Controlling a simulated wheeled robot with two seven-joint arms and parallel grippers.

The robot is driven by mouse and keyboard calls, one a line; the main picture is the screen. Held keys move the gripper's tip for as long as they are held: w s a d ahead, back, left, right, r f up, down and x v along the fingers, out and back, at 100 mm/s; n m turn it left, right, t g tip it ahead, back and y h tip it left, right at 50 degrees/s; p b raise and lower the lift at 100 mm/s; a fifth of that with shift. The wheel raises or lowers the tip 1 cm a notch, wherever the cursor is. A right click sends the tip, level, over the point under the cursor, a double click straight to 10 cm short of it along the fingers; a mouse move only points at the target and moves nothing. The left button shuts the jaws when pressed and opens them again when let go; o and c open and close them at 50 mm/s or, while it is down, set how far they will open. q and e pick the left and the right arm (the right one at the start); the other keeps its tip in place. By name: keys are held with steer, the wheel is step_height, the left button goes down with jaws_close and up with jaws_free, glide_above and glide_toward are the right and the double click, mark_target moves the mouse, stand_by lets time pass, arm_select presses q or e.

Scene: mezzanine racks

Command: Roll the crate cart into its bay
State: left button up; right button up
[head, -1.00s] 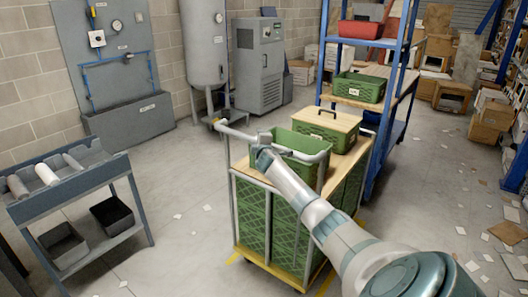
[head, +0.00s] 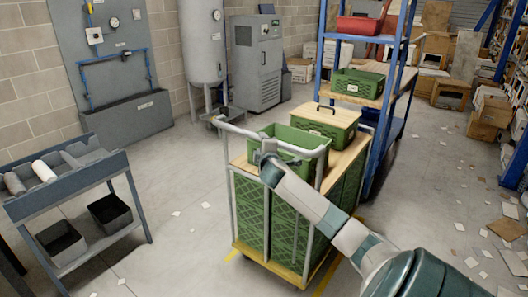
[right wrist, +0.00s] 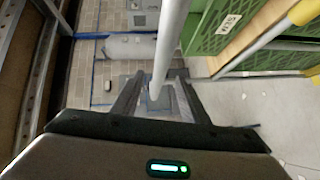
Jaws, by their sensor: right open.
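The crate cart (head: 287,262) stands in the middle of the head view, with green mesh crates, a wooden top and a grey tubular push handle (head: 235,128) at its near left end. An open green crate (head: 290,138) and a wood-lidded green crate (head: 325,120) sit on top. My right gripper (head: 268,150) is at the handle. In the right wrist view, its two open fingers (right wrist: 155,98) stand on either side of a grey tube (right wrist: 168,50), with gaps visible. Yellow floor lines (head: 335,272) show beside the cart. My left gripper is not in view.
A blue rack (head: 376,165) with crates stands close behind the cart on the right. A grey trolley (head: 75,185) with bins is at the left. A tank (head: 203,45) and a cabinet (head: 258,62) stand at the back. Scraps litter the right floor; the floor between trolley and cart is mostly clear.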

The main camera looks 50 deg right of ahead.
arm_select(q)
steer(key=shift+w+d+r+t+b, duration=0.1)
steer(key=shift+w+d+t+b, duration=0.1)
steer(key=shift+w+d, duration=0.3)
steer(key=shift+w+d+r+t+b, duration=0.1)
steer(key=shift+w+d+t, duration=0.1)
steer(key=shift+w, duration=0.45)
arm_select(e)
steer(key=shift+v, duration=2.2)
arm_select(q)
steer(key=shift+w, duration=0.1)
